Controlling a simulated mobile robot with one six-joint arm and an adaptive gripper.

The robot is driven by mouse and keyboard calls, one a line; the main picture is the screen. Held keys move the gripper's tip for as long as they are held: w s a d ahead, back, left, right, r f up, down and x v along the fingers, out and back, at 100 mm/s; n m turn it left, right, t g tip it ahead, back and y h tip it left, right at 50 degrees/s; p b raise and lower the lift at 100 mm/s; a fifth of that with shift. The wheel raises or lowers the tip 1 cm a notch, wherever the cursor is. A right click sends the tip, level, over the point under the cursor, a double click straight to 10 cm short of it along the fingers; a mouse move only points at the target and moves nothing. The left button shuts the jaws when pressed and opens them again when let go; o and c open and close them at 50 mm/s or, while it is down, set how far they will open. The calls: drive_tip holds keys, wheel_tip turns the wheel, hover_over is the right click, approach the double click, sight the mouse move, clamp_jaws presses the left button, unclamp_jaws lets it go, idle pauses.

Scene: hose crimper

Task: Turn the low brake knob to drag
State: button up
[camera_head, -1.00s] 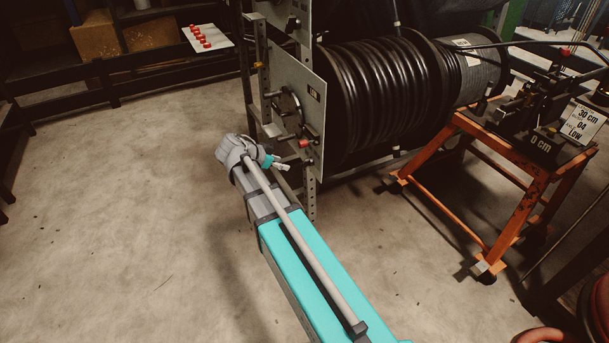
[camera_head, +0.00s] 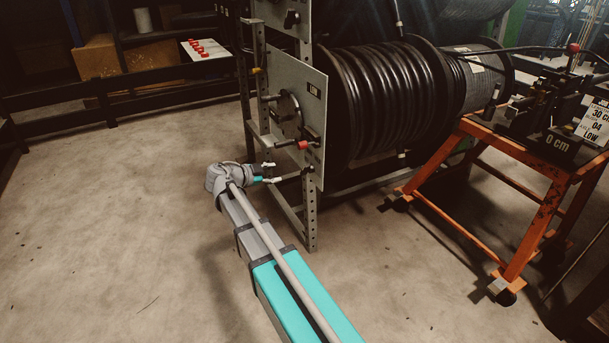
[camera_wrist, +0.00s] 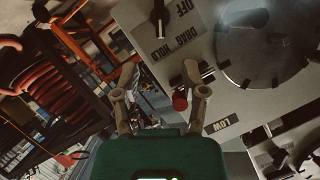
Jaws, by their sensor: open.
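The low brake knob (camera_wrist: 158,18) is a black lever knob at the top of the wrist view, on a grey panel (camera_wrist: 215,88). Labels reading OFF, DRAG and HOLD are beside it. I cannot tell surely which mark it points at. The LOW label (camera_wrist: 222,125) appears upside down on the same panel. My gripper (camera_wrist: 160,72) is open and empty, its two fingers apart, with the knob beyond the fingertips and slightly left of centre. In the head view my gripper (camera_head: 268,174) is left of the lower part of the LOW panel (camera_head: 313,115), apparently apart from it.
A red-tipped handle (camera_wrist: 179,101) projects from the panel near my right finger. A large round hub (camera_wrist: 265,42) lies right of the knob. A black hose reel (camera_head: 390,95) stands behind the panel, and an orange cart (camera_head: 530,200) stands right. The floor at left is clear.

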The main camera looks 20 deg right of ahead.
sight(303, 170)
drive_tip(key=shift+d, duration=0.15)
drive_tip(key=b+x, duration=0.4)
drive_tip(key=x, duration=0.9)
drive_tip(key=shift+w+d+f, duration=0.1)
drive_tip(key=shift+d+f, duration=0.05)
drive_tip(key=shift+d, duration=0.1)
clamp_jaws()
idle(0.3)
